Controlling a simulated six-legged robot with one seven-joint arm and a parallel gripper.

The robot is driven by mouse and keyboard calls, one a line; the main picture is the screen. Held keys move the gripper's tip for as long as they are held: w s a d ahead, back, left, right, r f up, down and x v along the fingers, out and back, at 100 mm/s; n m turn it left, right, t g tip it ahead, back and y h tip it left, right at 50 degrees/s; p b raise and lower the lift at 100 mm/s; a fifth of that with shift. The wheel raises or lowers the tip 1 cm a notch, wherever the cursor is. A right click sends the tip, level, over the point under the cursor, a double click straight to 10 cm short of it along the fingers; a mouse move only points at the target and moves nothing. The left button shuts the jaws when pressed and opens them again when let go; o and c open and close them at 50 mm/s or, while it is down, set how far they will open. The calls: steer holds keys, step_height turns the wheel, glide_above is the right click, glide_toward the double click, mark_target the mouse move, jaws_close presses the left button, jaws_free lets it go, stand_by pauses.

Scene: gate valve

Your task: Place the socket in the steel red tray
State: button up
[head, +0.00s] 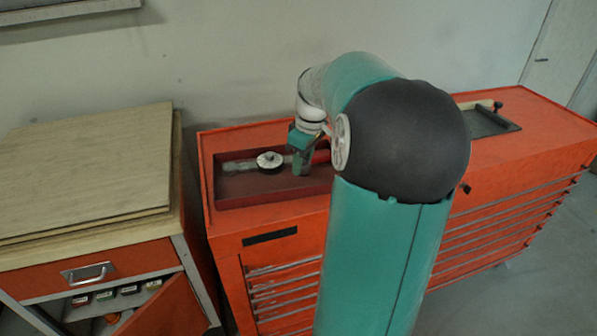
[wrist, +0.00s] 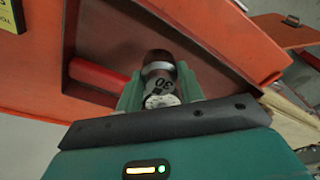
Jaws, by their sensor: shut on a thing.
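My gripper (head: 301,165) is over the red tray (head: 250,190) in the top of the orange cabinet. In the wrist view, its green fingers (wrist: 158,92) are shut on the socket (wrist: 160,72), a short metal cylinder with dark markings. The tray's dark red inside (wrist: 120,28) lies beyond the socket in the wrist view. I cannot tell whether the socket touches the tray floor. In the head view the socket is not clearly visible.
A metal tool with a round head (head: 268,160) lies in the tray, near the gripper. A red handle (wrist: 98,76) shows beside the socket. A dark tray (head: 487,122) is at the cabinet's right. A wooden-topped bench (head: 90,170) stands left.

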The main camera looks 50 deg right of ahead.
mark_target(305, 158)
steer(key=shift+w+f, duration=0.3)
steer(key=shift+f, duration=0.2)
steer(key=f, duration=0.3)
steer(key=shift+w+f, duration=0.2)
steer(key=shift+f, duration=0.05)
steer(key=shift+w, duration=0.15)
steer(key=shift+f, duration=0.1)
steer(key=o, duration=1.1)
steer(key=shift+f, duration=0.1)
steer(key=r, duration=0.4)
steer(key=s+r, duration=0.1)
steer(key=r, duration=0.3)
steer(key=s+r, duration=0.1)
steer(key=r, duration=0.3)
steer(key=shift+d+r, duration=0.15)
